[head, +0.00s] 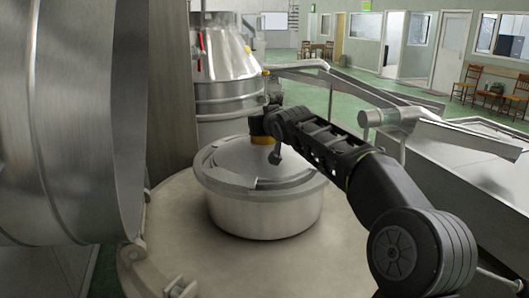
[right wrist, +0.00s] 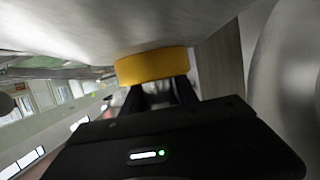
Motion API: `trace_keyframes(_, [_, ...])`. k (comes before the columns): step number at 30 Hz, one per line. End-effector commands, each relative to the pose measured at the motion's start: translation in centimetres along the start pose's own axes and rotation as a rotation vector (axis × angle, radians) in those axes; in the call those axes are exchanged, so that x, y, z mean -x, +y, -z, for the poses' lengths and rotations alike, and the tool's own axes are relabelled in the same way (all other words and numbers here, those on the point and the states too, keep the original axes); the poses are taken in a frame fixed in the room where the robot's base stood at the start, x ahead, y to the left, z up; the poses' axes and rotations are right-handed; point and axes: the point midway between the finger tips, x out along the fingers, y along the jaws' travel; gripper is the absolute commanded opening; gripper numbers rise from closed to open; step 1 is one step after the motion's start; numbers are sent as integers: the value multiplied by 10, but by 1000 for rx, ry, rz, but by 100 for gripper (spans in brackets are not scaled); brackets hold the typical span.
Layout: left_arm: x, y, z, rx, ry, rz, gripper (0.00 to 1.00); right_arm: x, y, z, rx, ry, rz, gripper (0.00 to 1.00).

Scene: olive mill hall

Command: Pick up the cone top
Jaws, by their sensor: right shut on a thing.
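The cone top (head: 240,169) is a shallow steel cone-shaped lid with a yellow knob (head: 263,140). It sits on a round steel pot (head: 265,213) in the middle of the head view, and I see no clear gap between them. My right gripper (head: 265,125) reaches in from the right and is shut on the yellow knob. In the right wrist view the knob (right wrist: 152,66) is between the fingers, against the lid's pale metal underneath it (right wrist: 130,25). The fingertips are partly hidden by the knob. My left gripper is not in view.
The pot stands on a round metal top (head: 170,225). A large steel drum (head: 60,120) rises close on the left. A steel cone-topped tank (head: 224,50) stands behind the pot. A metal trough (head: 455,165) lies to the right. Green floor is open farther back.

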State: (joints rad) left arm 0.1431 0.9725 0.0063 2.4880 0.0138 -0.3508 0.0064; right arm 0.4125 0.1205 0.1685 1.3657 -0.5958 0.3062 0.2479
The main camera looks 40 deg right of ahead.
Motion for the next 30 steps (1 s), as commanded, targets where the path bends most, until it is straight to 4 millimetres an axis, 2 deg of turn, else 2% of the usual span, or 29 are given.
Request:
trace_keyframes(19, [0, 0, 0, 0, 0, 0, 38, 4, -1, 11, -1, 11, 1, 0])
trace_keyframes(30, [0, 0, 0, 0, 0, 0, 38, 15, -1, 47, -1, 15, 1, 0])
